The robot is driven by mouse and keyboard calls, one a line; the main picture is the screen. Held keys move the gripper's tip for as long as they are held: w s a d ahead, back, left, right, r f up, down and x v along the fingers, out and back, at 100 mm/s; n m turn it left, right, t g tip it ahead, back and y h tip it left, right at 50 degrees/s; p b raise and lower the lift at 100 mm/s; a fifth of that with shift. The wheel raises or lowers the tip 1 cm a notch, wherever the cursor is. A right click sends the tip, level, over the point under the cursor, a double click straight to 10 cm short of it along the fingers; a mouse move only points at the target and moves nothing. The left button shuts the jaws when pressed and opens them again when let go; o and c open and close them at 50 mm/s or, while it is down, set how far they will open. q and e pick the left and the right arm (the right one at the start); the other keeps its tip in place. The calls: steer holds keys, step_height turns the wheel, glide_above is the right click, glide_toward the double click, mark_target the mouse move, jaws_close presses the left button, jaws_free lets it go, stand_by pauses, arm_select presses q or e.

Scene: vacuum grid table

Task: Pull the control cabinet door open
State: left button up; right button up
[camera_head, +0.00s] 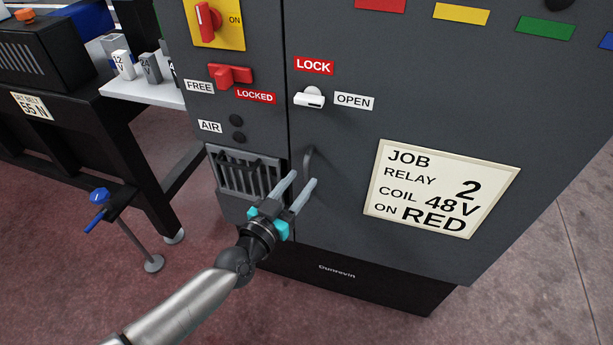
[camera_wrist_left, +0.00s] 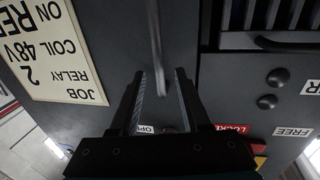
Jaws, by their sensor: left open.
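The control cabinet door (camera_head: 340,220) is a dark grey panel and looks shut. Its handle (camera_head: 309,160) is a thin grey upright bar near the door's left edge; it also shows in the left wrist view (camera_wrist_left: 156,45). My left gripper (camera_head: 304,179) is open at the handle, its fingers pointing at the door. In the left wrist view the handle's bar runs between the two fingertips (camera_wrist_left: 160,76); I cannot tell whether either finger touches it. A white lock lever (camera_head: 310,99) above the handle lies level, beside the OPEN label. My right gripper is out of view.
Left of the door are a red switch (camera_head: 230,75) by the FREE and LOCKED labels, a red switch (camera_head: 208,19) on yellow, and a vent grille (camera_head: 245,178). A dark bench (camera_head: 130,140) stands left. Red floor (camera_head: 520,315) is clear at lower right.

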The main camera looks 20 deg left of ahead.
mark_target(305, 176)
arm_select(q)
steer(key=shift+b+x, duration=0.35)
steer(key=shift+x, duration=1.45)
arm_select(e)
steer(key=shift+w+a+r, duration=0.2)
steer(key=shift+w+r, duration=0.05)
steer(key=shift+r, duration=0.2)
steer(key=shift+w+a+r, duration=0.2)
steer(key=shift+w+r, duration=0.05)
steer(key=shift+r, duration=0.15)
arm_select(q)
jaws_close()
